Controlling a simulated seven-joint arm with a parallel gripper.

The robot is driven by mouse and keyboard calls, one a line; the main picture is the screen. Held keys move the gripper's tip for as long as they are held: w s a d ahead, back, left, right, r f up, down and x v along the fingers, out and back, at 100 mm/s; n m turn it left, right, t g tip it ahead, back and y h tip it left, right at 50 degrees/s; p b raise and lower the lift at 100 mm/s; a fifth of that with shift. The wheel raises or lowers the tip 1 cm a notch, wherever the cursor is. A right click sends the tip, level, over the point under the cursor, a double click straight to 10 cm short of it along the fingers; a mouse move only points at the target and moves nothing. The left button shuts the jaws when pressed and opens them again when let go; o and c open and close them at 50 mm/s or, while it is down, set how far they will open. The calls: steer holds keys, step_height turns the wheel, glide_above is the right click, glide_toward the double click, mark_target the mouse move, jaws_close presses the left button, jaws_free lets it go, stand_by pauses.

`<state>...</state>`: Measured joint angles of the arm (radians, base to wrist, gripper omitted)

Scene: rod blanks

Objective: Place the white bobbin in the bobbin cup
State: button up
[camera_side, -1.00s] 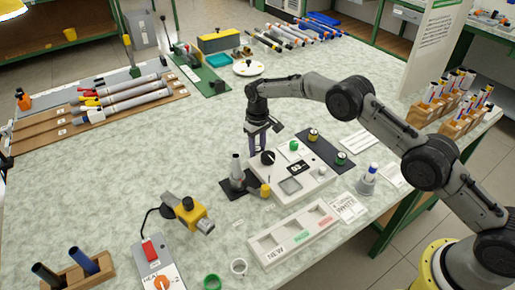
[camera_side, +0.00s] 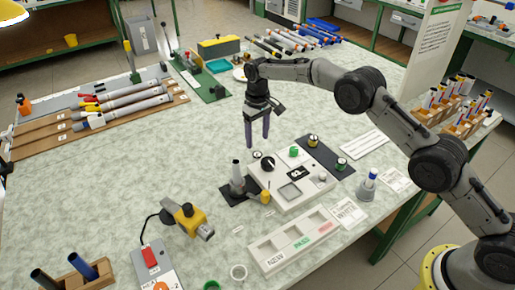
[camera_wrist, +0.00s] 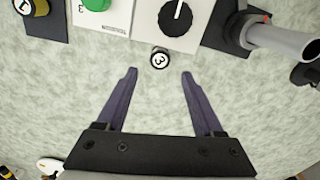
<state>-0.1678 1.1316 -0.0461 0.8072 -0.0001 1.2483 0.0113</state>
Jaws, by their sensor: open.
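My gripper (camera_side: 257,143) is open and empty, pointing down above the table behind the tester box. It also shows in the wrist view (camera_wrist: 159,72), with its two dark fingers apart. A small round bobbin with a black-and-white top marked 3 (camera_wrist: 160,57) stands on the table just beyond the fingertips. It shows as a small pale spot in the side view (camera_side: 257,154), and is likely the white bobbin. A gold bobbin (camera_side: 313,141) and a green one (camera_side: 341,164) stand on a dark mat.
The white tester box (camera_side: 313,193) with a black knob (camera_side: 267,163) stands close to the gripper. A grey upright tool (camera_side: 237,177) stands on a dark pad beside it. A sorting tray (camera_side: 268,262) lies in front.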

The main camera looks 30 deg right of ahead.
steer(key=shift+r, duration=2.1)
